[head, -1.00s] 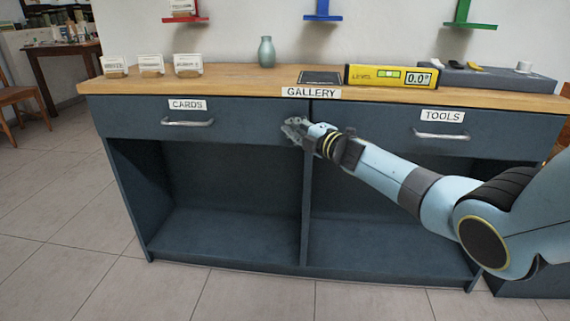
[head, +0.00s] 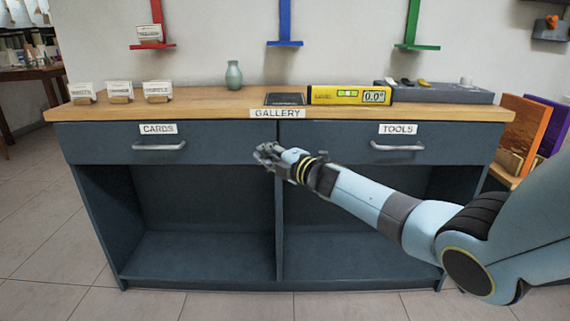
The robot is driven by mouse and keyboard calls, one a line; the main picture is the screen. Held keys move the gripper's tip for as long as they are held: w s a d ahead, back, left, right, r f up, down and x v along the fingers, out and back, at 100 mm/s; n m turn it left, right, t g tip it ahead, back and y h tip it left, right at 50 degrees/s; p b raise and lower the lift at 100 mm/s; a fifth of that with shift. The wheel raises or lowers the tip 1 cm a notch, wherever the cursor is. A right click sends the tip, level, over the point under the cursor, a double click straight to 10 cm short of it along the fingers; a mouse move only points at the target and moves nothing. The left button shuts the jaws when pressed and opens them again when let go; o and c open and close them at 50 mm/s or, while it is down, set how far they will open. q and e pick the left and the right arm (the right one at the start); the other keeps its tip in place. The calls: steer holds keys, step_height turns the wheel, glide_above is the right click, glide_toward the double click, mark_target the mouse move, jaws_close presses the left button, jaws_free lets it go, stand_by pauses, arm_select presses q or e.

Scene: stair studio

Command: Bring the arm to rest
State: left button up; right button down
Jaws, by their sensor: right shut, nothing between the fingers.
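My right arm comes in from the right in the head view. My left gripper does not show.
The cabinet has a CARDS drawer (head: 100,148) and a TOOLS drawer (head: 440,139), both closed. On its wooden top stand card holders (head: 120,95), a vase (head: 233,75), a yellow level (head: 325,95) and a grey tray (head: 450,95). Coloured panels (head: 525,130) lean at right.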

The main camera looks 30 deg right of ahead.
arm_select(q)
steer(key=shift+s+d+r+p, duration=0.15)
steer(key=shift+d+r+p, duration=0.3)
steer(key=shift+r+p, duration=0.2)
arm_select(e)
steer(key=s+d, duration=0.1)
steer(key=s, duration=0.7)
steer(key=shift+d+f, duration=0.25)
steer(key=shift+d, duration=0.1)
